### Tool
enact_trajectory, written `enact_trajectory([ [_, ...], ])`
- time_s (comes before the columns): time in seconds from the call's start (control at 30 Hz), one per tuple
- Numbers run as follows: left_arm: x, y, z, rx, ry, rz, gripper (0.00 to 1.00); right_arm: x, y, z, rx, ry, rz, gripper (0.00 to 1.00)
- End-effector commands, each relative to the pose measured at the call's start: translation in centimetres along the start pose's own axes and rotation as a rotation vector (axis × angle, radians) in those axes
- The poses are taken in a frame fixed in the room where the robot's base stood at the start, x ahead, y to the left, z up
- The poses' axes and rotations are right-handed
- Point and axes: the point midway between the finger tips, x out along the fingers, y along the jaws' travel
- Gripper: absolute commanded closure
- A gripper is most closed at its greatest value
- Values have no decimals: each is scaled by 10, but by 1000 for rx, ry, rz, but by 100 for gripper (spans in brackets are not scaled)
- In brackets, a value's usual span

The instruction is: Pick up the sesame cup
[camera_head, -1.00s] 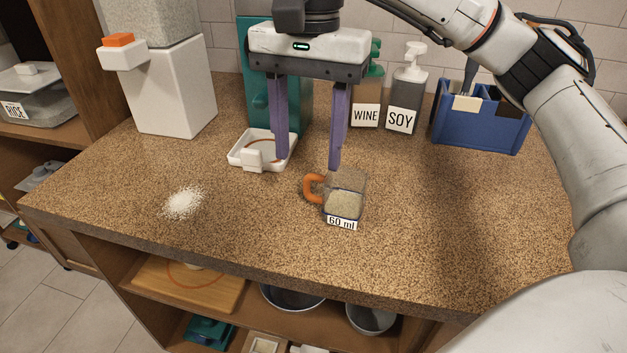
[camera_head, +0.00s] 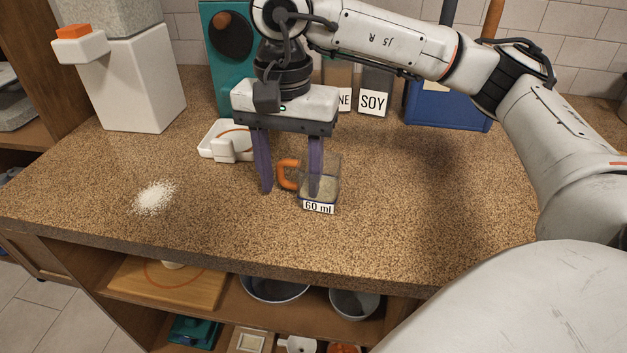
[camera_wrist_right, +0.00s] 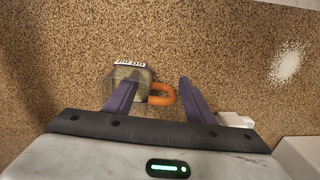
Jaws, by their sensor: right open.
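The sesame cup is a small clear square measuring cup (camera_head: 331,186) with an orange handle, a "60 ml" label and pale contents. It stands upright on the speckled counter, its handle (camera_head: 288,174) toward the left. My right gripper (camera_head: 290,192) is open, pointing down, with its purple fingers on either side of the handle. One finger overlaps the cup body; I cannot tell whether it is inside the cup or beside it. The right wrist view also shows the cup (camera_wrist_right: 131,73) and its orange handle (camera_wrist_right: 162,94) between the fingers (camera_wrist_right: 160,95). My left gripper is not in view.
A white tray-like part (camera_head: 225,142) of a teal machine (camera_head: 228,60) is behind left. A white dispenser (camera_head: 130,85), the SOY bottle (camera_head: 373,95) and a blue caddy (camera_head: 447,107) stand at the back. A pale powder pile (camera_head: 155,198) lies left. The front right counter is clear.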

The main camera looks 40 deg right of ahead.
Motion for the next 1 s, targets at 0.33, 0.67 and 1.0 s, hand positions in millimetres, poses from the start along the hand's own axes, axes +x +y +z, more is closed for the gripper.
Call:
enact_trajectory([
  [0.33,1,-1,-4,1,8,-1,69,0,0,0,0,0,1,86],
  [0.67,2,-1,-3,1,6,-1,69,-1,0,0,0,0,0,97],
  [1.0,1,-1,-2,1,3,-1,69,-16,-1,0,1,0,-1,97],
])
